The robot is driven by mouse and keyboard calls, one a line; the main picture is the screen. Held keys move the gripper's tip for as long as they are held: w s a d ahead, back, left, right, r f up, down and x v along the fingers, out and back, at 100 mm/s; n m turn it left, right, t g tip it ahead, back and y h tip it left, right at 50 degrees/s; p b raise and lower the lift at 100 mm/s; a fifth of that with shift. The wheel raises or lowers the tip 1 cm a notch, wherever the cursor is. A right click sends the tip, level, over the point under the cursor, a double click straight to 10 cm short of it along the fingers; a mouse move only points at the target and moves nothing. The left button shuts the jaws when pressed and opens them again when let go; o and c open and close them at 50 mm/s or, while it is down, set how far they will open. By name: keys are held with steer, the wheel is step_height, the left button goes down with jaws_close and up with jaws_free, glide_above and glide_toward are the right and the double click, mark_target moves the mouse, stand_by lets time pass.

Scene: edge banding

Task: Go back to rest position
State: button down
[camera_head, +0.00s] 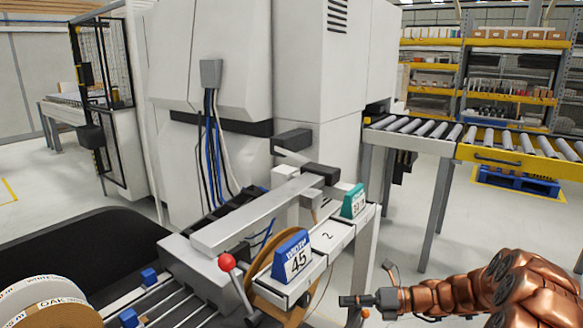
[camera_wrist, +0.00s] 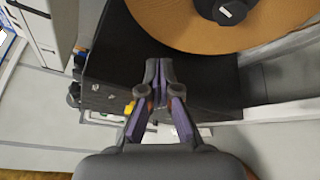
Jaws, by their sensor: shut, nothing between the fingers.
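My gripper (camera_head: 358,300) shows in the head view at the lower right, at the end of my copper-coloured arm. It is beside the machine's front end, to the right of the blue "45" sign, and holds nothing. In the wrist view my gripper (camera_wrist: 158,68) has its two grey and purple fingers with their tips together. Beyond the tips are a black box (camera_wrist: 195,85) and a large brown roll (camera_wrist: 210,25) with a black hub. I cannot tell whether the fingers touch the box.
The blue "45" sign (camera_head: 292,256) and a teal sign (camera_head: 353,202) stand on a narrow shelf. A red-knobbed lever (camera_head: 227,263) rises beside it. A roller conveyor (camera_head: 430,132) and shelving stand behind; the right floor is mostly clear.

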steer(key=s+a+r+n+g+h+p, duration=0.3)
steer(key=s+a+r+n+p, duration=0.1)
steer(key=s+r+n, duration=0.5)
steer(key=s+a+r+n+g+h+p, duration=0.3)
steer(key=s+a+r+n+p, duration=0.2)
steer(key=s+r+n, duration=0.45)
steer(key=s+d+r+n+h+p, duration=0.3)
steer(key=s+d+n, duration=0.1)
steer(key=s, duration=0.3)
steer(key=s+d+r+n+t+h+p, duration=0.1)
steer(key=s+d+r+n+h+p, duration=0.2)
steer(key=s, duration=0.4)
steer(key=s+d+r+n+h+p, duration=0.3)
steer(key=s+d+n+h+p, duration=0.1)
steer(key=s+d+n, duration=0.1)
steer(key=shift+s+d+n+t, duration=0.3)
steer(key=shift+s+n, duration=0.15)
steer(key=shift+s, duration=0.7)
